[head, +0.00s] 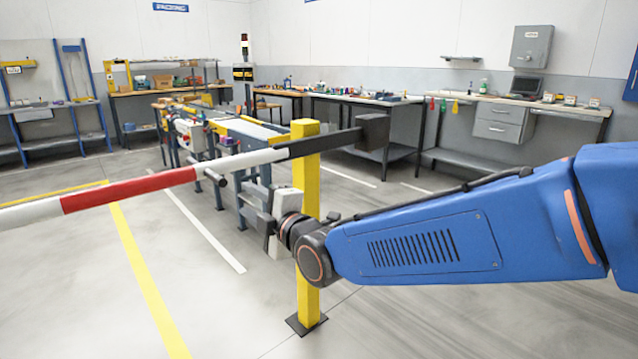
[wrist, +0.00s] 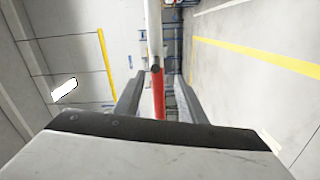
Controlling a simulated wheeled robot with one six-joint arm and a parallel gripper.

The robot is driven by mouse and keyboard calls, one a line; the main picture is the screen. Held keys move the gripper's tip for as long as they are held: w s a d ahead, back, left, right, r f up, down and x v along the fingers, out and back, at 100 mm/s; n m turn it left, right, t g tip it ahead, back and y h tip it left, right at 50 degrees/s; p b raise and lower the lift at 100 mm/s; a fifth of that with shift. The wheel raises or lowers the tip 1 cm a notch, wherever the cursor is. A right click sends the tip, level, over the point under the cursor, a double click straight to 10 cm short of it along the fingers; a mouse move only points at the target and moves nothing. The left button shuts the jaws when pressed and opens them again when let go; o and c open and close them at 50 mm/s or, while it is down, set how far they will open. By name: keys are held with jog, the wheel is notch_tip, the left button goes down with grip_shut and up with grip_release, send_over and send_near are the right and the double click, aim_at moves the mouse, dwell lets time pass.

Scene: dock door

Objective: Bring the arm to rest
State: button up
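My arm reaches in from the right in the head view, and my gripper (head: 266,226) is at its end, left of the yellow post (head: 307,250). In the wrist view the two grey fingers of my gripper (wrist: 160,88) stand apart, with nothing seen clamped between them. The red and white barrier bar (head: 128,188) crosses the head view above my gripper, with a dark handle (head: 216,178) sticking out of it. In the wrist view the bar (wrist: 158,95) shows in line with the finger gap, and I cannot tell how far beyond it is.
A dark counterweight (head: 373,132) sits at the bar's right end. A conveyor (head: 250,130) stands behind the bar. Workbenches (head: 360,98) line the back walls. The floor at the left, with a yellow line (head: 140,260), is clear.

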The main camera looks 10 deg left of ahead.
jog(key=d+f+m+h, duration=0.3)
jog(key=d+m, duration=0.1)
jog(key=d, duration=0.7)
jog(key=d+f+m+g+h, duration=0.1)
jog(key=d+f+m+h, duration=0.2)
jog(key=d, duration=0.7)
jog(key=d+f+m+h, duration=0.25)
jog(key=d+m, duration=0.35)
jog(key=d, duration=0.5)
jog(key=s+d+f+m+g+h, duration=0.1)
jog(key=s+d+f+m+g, duration=0.1)
jog(key=s+d, duration=0.5)
jog(key=s+d+f+m+g+h, duration=0.2)
jog(key=s+d+f+m, duration=0.2)
jog(key=s+d+m, duration=0.2)
jog(key=s+d+f+m+g+h, duration=0.1)
jog(key=s+d+f+m+h, duration=0.1)
jog(key=s+d, duration=0.5)
jog(key=s+f+m, duration=0.1)
jog(key=s+m, duration=0.1)
jog(key=shift+s+d+f+m+g, duration=0.2)
jog(key=shift+s+d+m+g, duration=0.1)
jog(key=shift+s+d+g, duration=0.1)
